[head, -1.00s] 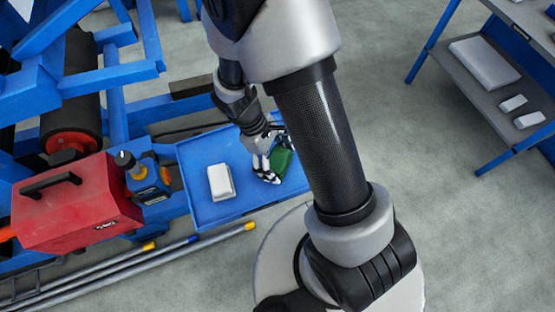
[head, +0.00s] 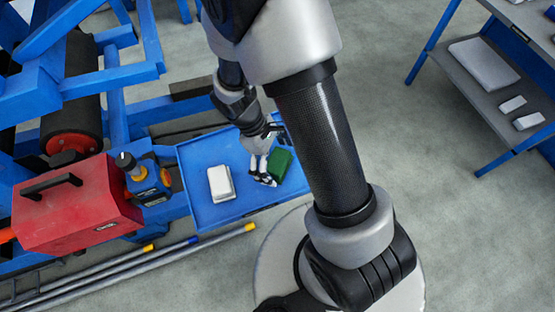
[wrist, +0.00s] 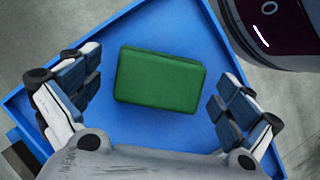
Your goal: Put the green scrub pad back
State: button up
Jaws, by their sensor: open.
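The green scrub pad (head: 280,163) lies flat on the blue tray (head: 203,155), toward its right side. In the wrist view the pad (wrist: 158,79) is a green block lying between my two spread fingers, with a gap on both sides. My gripper (head: 265,181) is open and empty, just left of the pad in the head view. The wrist view shows my gripper (wrist: 158,108) with its fingertips apart and the pad untouched. My arm hides the tray's far right part in the head view.
A white block (head: 221,184) lies on the tray left of the pad. Metal poles (head: 150,258) lie in front. A shelf (head: 490,75) with white blocks stands at right.

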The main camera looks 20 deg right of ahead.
jog(key=p+v, duration=0.5)
jog(key=v, duration=0.7)
notch_tip(320, 180, up, 12)
jog(key=m+t+y, duration=0.2)
jog(key=m+t, duration=0.1)
jog(key=m, duration=0.1)
send_over(271, 159)
jog(key=s+d+r+m+t+y, duration=0.1)
jog(key=s+r+m+t, duration=0.3)
jog(key=s+r, duration=0.5)
jog(key=shift+s+d+r+m+t, duration=0.3)
jog(key=shift+s+r+m+t, duration=0.1)
jog(key=shift+r+m, duration=0.15)
